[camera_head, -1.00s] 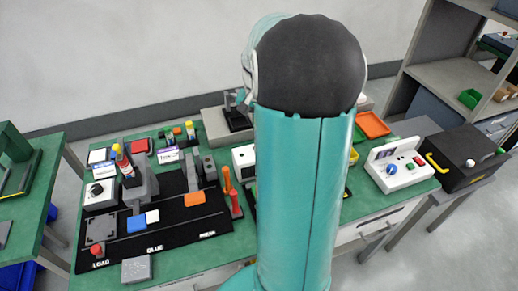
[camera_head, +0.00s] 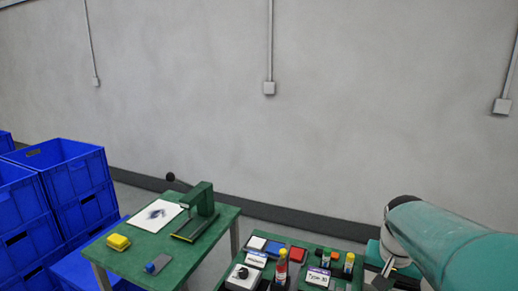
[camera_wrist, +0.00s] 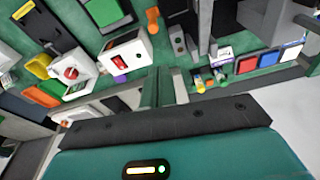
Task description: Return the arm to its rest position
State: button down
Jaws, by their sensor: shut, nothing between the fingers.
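My teal arm (camera_head: 455,245) reaches in from the right edge in the head view, with a dark cap and a pale joint at its upper end. My gripper (camera_head: 384,275) shows as small grey parts below that joint, at the right of the green workbench, partly cut off by the frame. It is shut and empty. In the wrist view my teal wrist housing (camera_wrist: 160,150) with a black band fills the lower part, above the bench with its white boxes and coloured parts.
A green side table (camera_head: 220,228) holds a green stand (camera_head: 200,203), a white sheet (camera_head: 155,215) and a yellow box (camera_head: 118,242). Stacked blue crates (camera_head: 70,185) stand at left. Bottles and coloured blocks crowd the workbench (camera_head: 345,250). The wall (camera_head: 200,100) behind is bare apart from conduits.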

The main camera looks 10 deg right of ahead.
jog(key=s+a+r+n+t, duration=0.1)
jog(key=s+a+n+t, duration=0.1)
jog(key=s+a, duration=0.3)
jog(key=s+a+r+n+t+y, duration=0.1)
jog(key=s+a+n, duration=0.3)
jog(key=a, duration=0.8)
jog(key=shift+s+a+r+n+t, duration=0.15)
jog(key=shift+s+r+n+t, duration=0.25)
jog(key=shift+r+n, duration=0.2)
